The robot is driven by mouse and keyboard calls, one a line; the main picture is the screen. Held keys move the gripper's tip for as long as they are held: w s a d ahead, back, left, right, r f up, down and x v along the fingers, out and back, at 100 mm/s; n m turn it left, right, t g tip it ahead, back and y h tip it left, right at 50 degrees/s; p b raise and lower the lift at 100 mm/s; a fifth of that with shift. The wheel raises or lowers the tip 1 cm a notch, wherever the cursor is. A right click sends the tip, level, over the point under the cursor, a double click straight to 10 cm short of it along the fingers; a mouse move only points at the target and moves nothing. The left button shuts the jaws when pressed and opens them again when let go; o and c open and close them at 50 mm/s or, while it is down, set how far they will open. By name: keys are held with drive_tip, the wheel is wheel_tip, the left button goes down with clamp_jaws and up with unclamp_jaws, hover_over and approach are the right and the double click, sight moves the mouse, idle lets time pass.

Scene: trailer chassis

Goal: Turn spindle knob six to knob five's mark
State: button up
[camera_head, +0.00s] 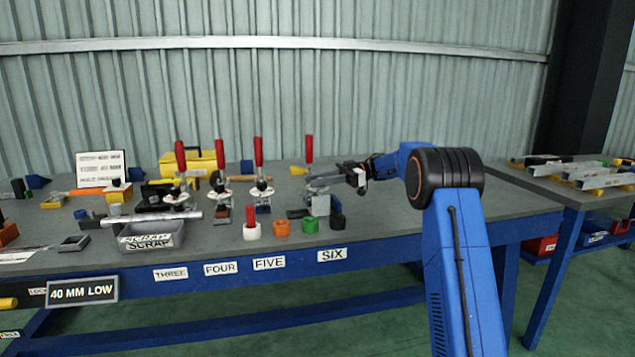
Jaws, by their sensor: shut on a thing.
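Several toggle clamps with upright red handles stand in a row on the bench, above labels reading THREE, FOUR, FIVE (269,263) and SIX (332,254). Clamp six (309,150) is the rightmost, with its grey arm reaching right. My gripper (353,178) is at the right side of clamp six, pointing left. It is shut at the end of the clamp's arm, on what appears to be spindle knob six, which the jaws mostly hide. Clamp five (258,152) stands to the left; its knob and any mark are too small to read.
White, orange, green and black ring-shaped parts (281,228) stand along the bench front before clamps five and six. A grey SCRAP tray (152,238) sits at left, and a yellow box (190,163) behind.

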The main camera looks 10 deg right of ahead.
drive_tip(key=shift+n+g+h, duration=0.3)
drive_tip(key=shift+n+g, duration=0.3)
drive_tip(key=shift+g, duration=0.4)
drive_tip(key=o, duration=1)
drive_tip(key=shift+o, duration=0.2)
